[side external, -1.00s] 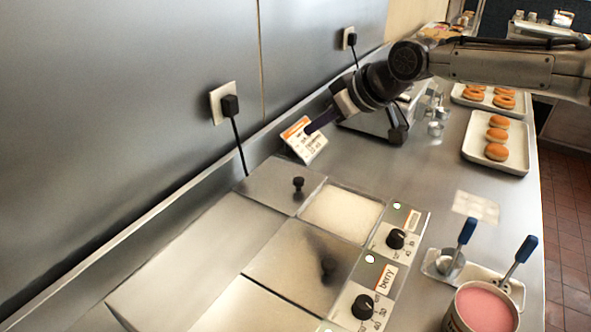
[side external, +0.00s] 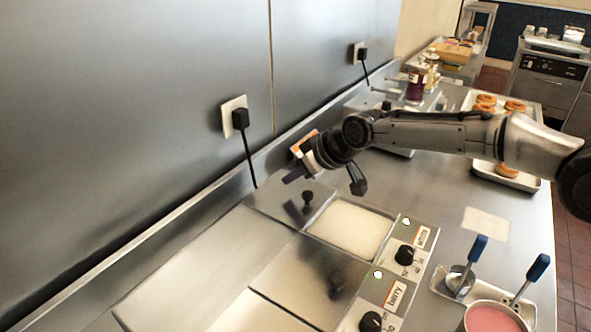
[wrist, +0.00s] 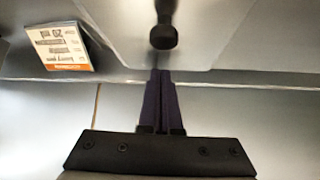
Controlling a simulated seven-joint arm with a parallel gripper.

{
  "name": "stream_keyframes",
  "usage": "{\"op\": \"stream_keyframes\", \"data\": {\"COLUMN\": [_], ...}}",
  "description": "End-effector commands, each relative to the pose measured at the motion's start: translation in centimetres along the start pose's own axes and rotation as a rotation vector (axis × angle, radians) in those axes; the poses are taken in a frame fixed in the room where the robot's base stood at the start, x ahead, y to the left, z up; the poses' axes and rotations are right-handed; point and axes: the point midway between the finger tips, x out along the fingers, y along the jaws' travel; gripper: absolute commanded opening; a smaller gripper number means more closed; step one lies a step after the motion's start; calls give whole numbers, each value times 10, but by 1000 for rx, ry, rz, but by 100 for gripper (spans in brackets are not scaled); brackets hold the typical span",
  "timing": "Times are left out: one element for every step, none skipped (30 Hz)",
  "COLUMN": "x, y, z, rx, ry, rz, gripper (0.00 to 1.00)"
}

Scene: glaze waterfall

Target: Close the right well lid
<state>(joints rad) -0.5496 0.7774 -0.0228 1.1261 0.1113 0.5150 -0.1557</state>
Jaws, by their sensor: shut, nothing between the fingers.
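The metal lid with a black knob (side external: 307,197) lies slid back toward the wall, behind an open well of white glaze (side external: 350,226). My gripper (side external: 288,178) is above the wall-side part of this lid, on the wall side of the knob. Its dark purple fingers are together and empty, and their reflection shows on the lid. In the wrist view, the shut fingers (wrist: 160,78) point toward the knob (wrist: 163,37), and a gap seems to remain between them. The neighbouring berry lid (side external: 303,279) covers its well.
A price card (wrist: 57,47) stands against the wall beside my gripper; it is partly hidden in the side view. Control panels with dials (side external: 404,255) line the wells' front side. Ladles (side external: 465,265) and a pink glaze pot (side external: 492,318) stand at the lower right.

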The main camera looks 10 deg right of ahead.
Motion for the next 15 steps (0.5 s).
{"op": "stream_keyframes", "data": {"x": [-2, -3, -5, -7, -8, -9, -10, -11, -13, -13, -14, -14, -14, -15, -15], "y": [0, 0, 0, 0, 0, 0, 0, 0, 0, 0, 0, 0, 0, 0, 0], "z": [5, 8, 11, 13, 15, 17, 19, 21, 22, 24, 25, 26, 26, 27, 27], "rx": [0, 0, 0, 0, 0, 0, 0, 1, 1, 1, 1, 1, 1, 1, 1], "ry": [-4, -4, -5, -5, -4, -5, -5, -5, -4, -4, -5, -4, -4, -4, -4], "rz": [0, 0, 0, 1, 1, 0, 0, 0, 0, 0, 0, 0, 0, 0, 0], "gripper": [0, 0, 0, 0, 0, 0, 0, 0, 0, 0, 0, 0, 0, 0, 0]}}
